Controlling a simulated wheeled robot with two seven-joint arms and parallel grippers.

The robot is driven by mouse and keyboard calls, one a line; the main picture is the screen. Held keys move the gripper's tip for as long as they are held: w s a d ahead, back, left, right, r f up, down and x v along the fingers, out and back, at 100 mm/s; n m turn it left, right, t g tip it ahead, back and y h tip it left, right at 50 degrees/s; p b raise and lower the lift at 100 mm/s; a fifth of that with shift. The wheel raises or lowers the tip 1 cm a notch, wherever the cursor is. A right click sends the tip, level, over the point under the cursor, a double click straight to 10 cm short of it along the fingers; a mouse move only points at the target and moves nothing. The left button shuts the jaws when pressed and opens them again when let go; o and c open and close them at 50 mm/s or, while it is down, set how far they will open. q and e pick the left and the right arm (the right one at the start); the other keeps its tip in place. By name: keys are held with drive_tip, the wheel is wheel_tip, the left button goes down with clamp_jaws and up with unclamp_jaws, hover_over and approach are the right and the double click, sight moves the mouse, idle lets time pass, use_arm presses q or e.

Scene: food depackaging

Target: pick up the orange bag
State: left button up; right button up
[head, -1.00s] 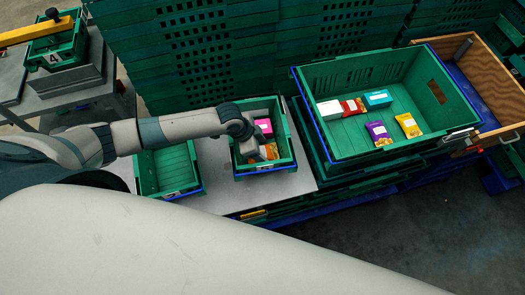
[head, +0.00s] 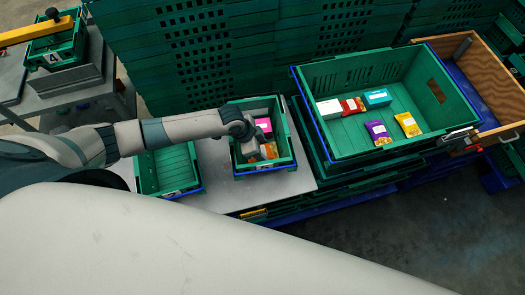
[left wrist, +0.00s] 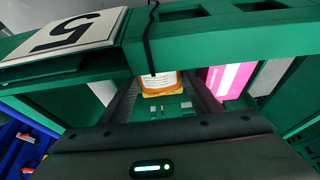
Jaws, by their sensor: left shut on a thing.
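The orange bag (head: 271,151) is in the small green crate (head: 288,168) on the grey table, partly hidden by my left gripper (head: 260,155). In the left wrist view the orange bag (left wrist: 160,84), with a white label, shows between the two dark fingers of my left gripper (left wrist: 160,98). That gripper is shut on it, inside the crate. How far the bag is off the crate floor cannot be told. My right gripper is not in view.
A pink box (head: 263,125) lies beside the bag in the same crate. An empty green crate (head: 165,170) stands to the left. A large green crate (head: 335,150) at the right holds several packages. Tall stacks of green crates (head: 215,60) stand behind.

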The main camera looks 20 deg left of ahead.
use_arm(q)
drive_tip(key=shift+r, duration=0.1)
wheel_tip(320, 180, up, 8)
drive_tip(key=b, duration=0.2)
drive_tip(key=shift+r+b, duration=0.25)
drive_tip(key=shift+b, duration=0.05)
drive_tip(key=shift+r, duration=0.65)
wheel_tip(320, 180, up, 10)
drive_tip(key=n+t+y+b, duration=0.1)
drive_tip(key=n+t+b, duration=0.1)
drive_tip(key=n+b, duration=0.3)
hover_over(263, 150)
drive_tip(key=w+a, duration=0.1)
drive_tip(key=w, duration=0.4)
drive_tip(key=a+r+n+y+b, duration=0.2)
drive_tip(key=a+r+n, duration=0.2)
drive_tip(key=r+n, duration=0.3)
wheel_tip(263, 150, up, 4)
drive_tip(key=shift+f+y, duration=0.2)
drive_tip(key=shift+y, duration=0.2)
drive_tip(key=shift+a, duration=0.15)
